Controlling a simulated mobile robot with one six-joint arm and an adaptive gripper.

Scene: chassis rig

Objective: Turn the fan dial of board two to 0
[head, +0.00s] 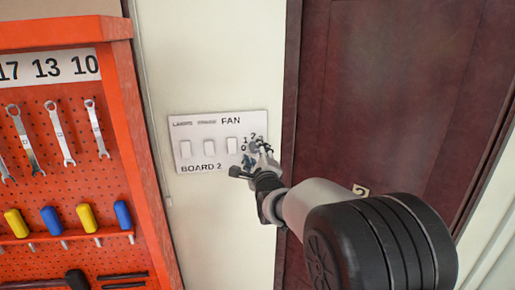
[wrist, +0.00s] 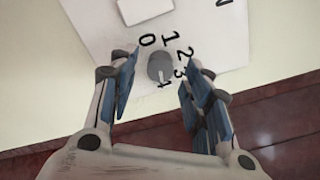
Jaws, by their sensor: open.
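The white board two (head: 199,168) is on the wall, with its label, several switches and FAN print showing in the head view. The fan dial (wrist: 158,66) is a small round grey knob in the wrist view, ringed by the numbers 0 to 4. A pale mark shows on its lower part, on the side of 3 and 4; its exact setting is hard to tell. My gripper (wrist: 157,80) is open, its fingers on either side of the dial with gaps between. In the head view my gripper (head: 259,157) covers much of the dial.
An orange pegboard rack (head: 90,147) with wrenches and coloured-handled tools stands left of the board. A dark red door (head: 385,95) is close on the right. Bare cream wall (head: 222,225) lies below the board.

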